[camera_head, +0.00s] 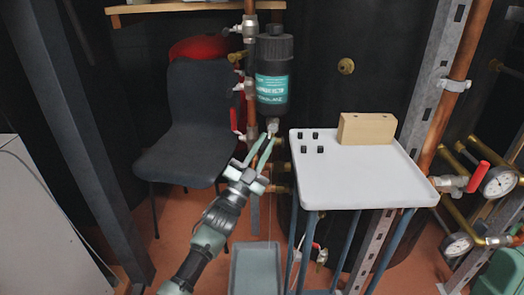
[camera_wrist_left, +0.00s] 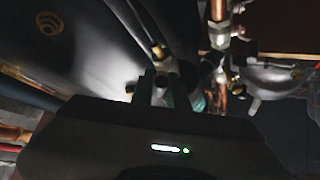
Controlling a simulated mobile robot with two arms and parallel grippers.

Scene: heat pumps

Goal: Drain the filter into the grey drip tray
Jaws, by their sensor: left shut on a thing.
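The filter (camera_head: 272,85) is a black upright canister with a teal label, mounted on the pipework at top centre. A small metal drain valve (camera_head: 272,126) sits at its lower end. My left gripper (camera_head: 265,142) reaches up to it from below, its fingers shut on the drain valve; the fingers partly hide the grip. In the left wrist view the gripper (camera_wrist_left: 163,88) is dark, and what it holds is hard to make out. The grey drip tray (camera_head: 255,270) lies on the floor below the filter. A thin vertical line shows above the tray; I cannot tell whether it is water. My right gripper is not in view.
A white-topped table (camera_head: 350,180) with a wooden block (camera_head: 367,129) and several small dark cubes stands close right of the gripper. A dark chair (camera_head: 195,120) stands behind left. Pipes and gauges (camera_head: 498,181) are at far right.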

